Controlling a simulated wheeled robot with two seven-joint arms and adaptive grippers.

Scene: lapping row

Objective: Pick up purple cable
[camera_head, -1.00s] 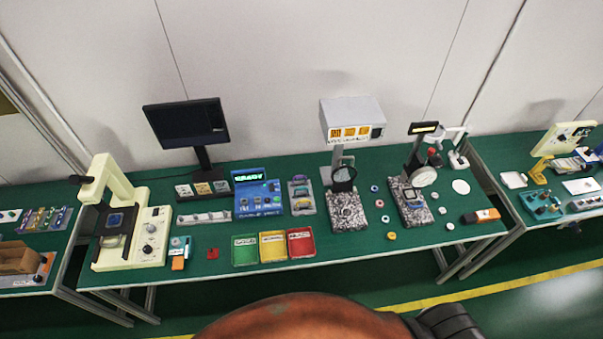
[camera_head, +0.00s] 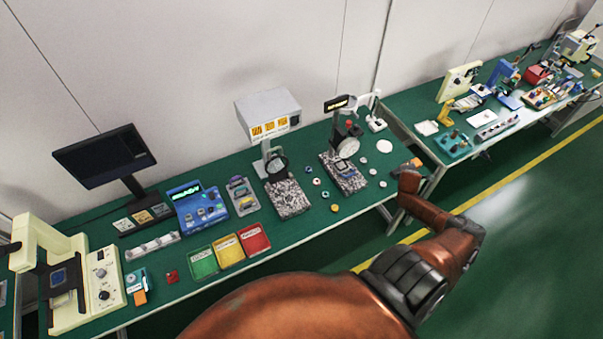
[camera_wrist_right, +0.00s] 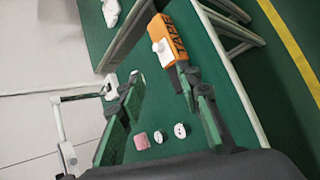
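I cannot clearly make out a purple cable. A grey tray (camera_head: 243,208) in the head view holds small coloured items, one of them purplish, too small to identify. My right gripper (camera_wrist_right: 158,74) shows in the right wrist view with its two fingers spread and nothing held between them. It is over the right end of the green bench, by an orange box (camera_wrist_right: 174,38). In the head view my right arm reaches to that bench end and the gripper itself cannot be made out. My left gripper is in neither current view.
Green (camera_head: 203,265), yellow (camera_head: 228,250) and red (camera_head: 254,240) trays line the bench front. A blue device (camera_head: 196,207) and a stand on a speckled base (camera_head: 288,200) stand behind. Small pink (camera_wrist_right: 142,141) and white (camera_wrist_right: 180,130) pieces lie near the right gripper.

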